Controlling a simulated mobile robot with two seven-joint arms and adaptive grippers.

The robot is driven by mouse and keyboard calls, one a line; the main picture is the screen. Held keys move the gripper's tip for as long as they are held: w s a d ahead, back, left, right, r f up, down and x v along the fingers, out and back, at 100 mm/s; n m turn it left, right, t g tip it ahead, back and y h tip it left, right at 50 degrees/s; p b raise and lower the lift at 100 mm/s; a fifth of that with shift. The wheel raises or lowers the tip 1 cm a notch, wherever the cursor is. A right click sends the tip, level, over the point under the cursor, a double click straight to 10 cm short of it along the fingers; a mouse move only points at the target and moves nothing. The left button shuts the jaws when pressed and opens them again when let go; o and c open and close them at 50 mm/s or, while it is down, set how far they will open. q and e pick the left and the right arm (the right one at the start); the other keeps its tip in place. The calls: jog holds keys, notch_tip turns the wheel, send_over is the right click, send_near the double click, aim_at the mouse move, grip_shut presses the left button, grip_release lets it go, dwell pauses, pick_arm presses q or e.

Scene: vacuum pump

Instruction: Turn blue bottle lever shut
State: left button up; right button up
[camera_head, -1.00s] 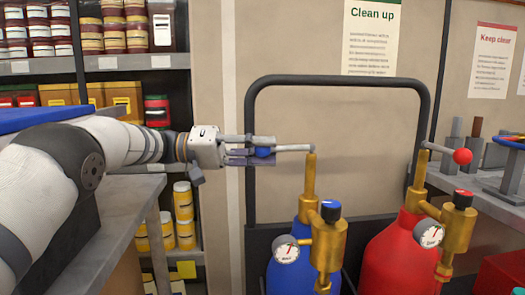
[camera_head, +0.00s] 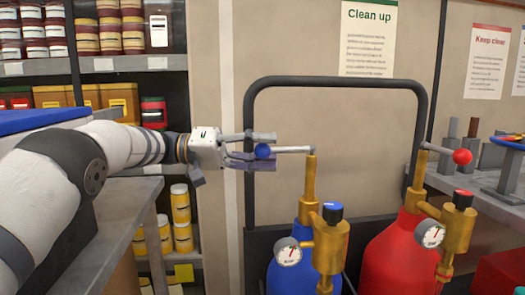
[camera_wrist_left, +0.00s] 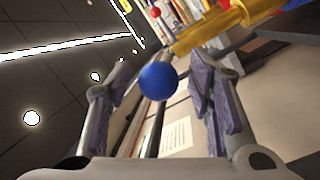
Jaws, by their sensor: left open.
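The blue bottle (camera_head: 289,277) stands in a dark trolley, with a brass valve (camera_head: 310,180) on top. Its lever (camera_head: 293,150) points left from the valve top and ends in a blue ball (camera_head: 263,151). My left gripper (camera_head: 262,150) is open, with one finger above and one below the blue ball in the head view. In the left wrist view the blue ball (camera_wrist_left: 158,81) sits between the two spread fingers, with a gap to each. My right gripper is not in view.
A red bottle (camera_head: 393,258) with a red-ball lever (camera_head: 462,157) stands to the right. The trolley's dark frame (camera_head: 340,82) rises behind both bottles. Shelves with jars stand behind my left arm, and a grey table (camera_head: 110,230) lies below it.

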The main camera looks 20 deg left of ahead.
pick_arm(q)
notch_tip(320, 180, up, 10)
jog(key=shift+s+r, duration=0.1)
dwell(0.4)
jog(key=shift+c, duration=0.4)
